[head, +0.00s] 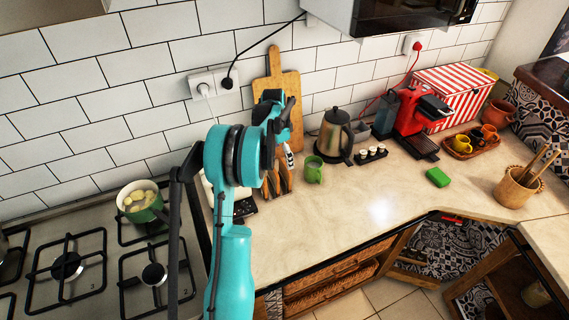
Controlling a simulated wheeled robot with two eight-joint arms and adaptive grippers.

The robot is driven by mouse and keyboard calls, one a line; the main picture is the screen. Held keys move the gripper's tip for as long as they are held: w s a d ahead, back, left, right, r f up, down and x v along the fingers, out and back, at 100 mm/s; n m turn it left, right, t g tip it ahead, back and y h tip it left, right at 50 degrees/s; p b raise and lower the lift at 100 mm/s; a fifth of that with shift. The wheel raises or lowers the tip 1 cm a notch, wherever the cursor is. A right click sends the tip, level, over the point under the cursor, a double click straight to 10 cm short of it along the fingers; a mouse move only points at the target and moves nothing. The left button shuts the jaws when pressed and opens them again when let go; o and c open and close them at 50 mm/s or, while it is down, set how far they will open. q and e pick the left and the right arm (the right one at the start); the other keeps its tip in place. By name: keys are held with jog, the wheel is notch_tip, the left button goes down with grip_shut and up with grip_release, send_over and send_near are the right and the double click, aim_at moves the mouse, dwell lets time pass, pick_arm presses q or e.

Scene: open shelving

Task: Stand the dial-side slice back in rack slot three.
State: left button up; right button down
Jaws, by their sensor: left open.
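My left gripper (284,108) is at the end of the teal arm, in front of the wooden board, and is open. I see nothing held in it, though its fingers are small and partly covered by its own links. Just below it, brown upright pieces (281,181) stand close together on the counter, partly behind my arm. They may be slices in the rack, but I cannot tell the slots apart. A pale and dark object (243,208), perhaps the toaster, is mostly hidden behind my arm. No dial shows. My right gripper is not in view.
A green mug (313,170), a kettle (334,134) and a cutting board (290,88) stand near the brown pieces. A hob with a green pot (143,205) is at left. A red coffee machine (411,112) is at the back right. The front counter (340,215) is clear.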

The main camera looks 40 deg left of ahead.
pick_arm(q)
jog(key=s+d+r+n+t+y, duration=0.1)
jog(key=s+d+r, duration=0.3)
jog(key=d+r, duration=0.45)
jog(key=s+d+r+n+t, duration=0.1)
jog(key=s+d+r, duration=0.3)
jog(key=d+r, duration=0.45)
jog(key=s+d+f+n+t, duration=0.1)
jog(key=s+d+f+t, duration=0.1)
jog(key=s+d, duration=0.5)
jog(key=s+d+f+n+t, duration=0.2)
jog(key=s+d+f, duration=0.2)
jog(key=s+d, duration=0.4)
jog(key=shift+s+d+p, duration=0.3)
jog(key=shift+d, duration=0.1)
notch_tip(320, 180, down, 9)
jog(key=b, duration=0.9)
jog(key=shift+f, duration=0.15)
